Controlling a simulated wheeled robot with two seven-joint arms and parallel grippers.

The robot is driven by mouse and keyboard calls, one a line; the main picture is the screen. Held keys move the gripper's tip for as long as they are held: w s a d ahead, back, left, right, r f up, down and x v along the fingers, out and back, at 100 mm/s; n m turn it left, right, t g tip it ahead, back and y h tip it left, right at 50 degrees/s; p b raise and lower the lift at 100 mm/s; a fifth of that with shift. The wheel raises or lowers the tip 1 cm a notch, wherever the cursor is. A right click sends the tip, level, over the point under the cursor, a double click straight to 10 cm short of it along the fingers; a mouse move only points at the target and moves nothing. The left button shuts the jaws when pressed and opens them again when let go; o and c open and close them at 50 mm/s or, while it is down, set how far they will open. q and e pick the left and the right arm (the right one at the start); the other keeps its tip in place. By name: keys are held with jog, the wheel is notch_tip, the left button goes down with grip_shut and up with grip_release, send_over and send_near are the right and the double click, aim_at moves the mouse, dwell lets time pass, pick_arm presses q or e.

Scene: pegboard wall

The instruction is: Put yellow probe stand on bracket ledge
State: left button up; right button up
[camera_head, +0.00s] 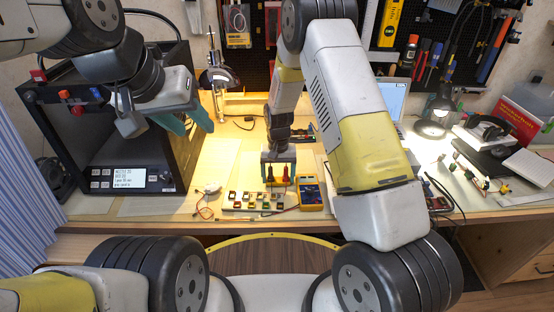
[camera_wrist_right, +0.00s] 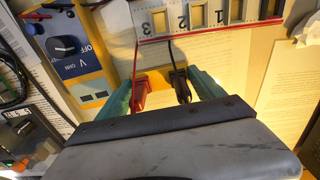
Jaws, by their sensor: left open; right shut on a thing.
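The yellow probe stand (camera_wrist_right: 155,80) shows in the right wrist view between the teal fingers of my right gripper (camera_wrist_right: 160,88), with a red probe (camera_wrist_right: 140,95) and a black probe (camera_wrist_right: 181,85) in it. My right gripper (camera_head: 278,175) is shut on the stand over the bench, behind the multimeter and the numbered block; the probes show below its palm in the head view. My left gripper (camera_head: 191,126) is open and empty, high in front of the black printer-like machine. I cannot make out the bracket ledge for certain; a pale ledge (camera_head: 238,96) shows below the pegboard.
A yellow multimeter (camera_head: 312,194) lies close to the right of my right gripper. A numbered block with coloured squares (camera_head: 254,201) lies in front. The black machine (camera_head: 130,155) stands left. A desk lamp (camera_head: 436,108) and laptop (camera_head: 393,96) stand right.

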jog(key=shift+f, duration=0.1)
jog(key=o, duration=1.2)
jog(key=shift+o, duration=0.2)
